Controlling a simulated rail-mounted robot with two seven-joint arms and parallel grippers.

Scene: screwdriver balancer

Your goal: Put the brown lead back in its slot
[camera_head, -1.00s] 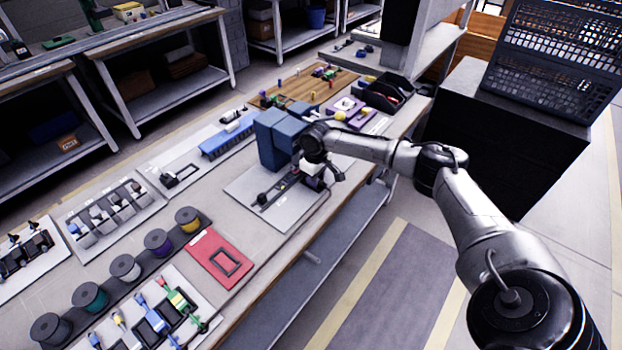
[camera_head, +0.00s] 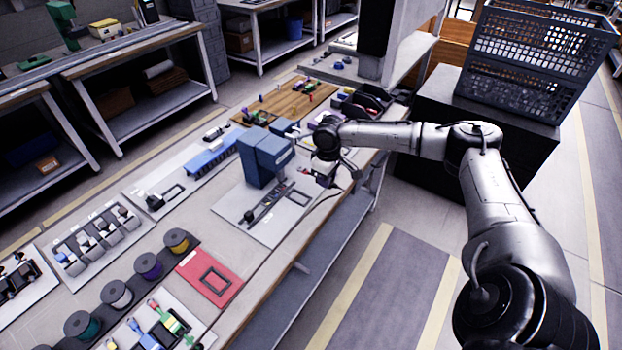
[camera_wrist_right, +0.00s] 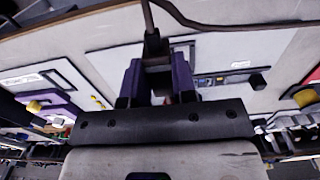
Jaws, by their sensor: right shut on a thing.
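My right gripper (camera_head: 318,176) is beside the blue-grey press-like machine (camera_head: 264,157), over the bench's front edge. In the right wrist view the gripper (camera_wrist_right: 157,72) is shut on a dark plug with a cable (camera_wrist_right: 150,22) running up out of the frame. I take this to be the brown lead; its colour looks nearly black here. The lead's far end is hidden. A lead board (camera_head: 190,322) with blue, green and yellow leads lies at the bottom of the head view. I cannot tell which slot is the brown one. My left gripper is not in view.
A white plate (camera_head: 240,206) with a dark fixture lies below the machine. A red mat (camera_head: 225,262) and a row of spools (camera_head: 149,267) lie nearer. A black bin (camera_head: 363,101) stands behind the arm. The aisle floor right of the bench is clear.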

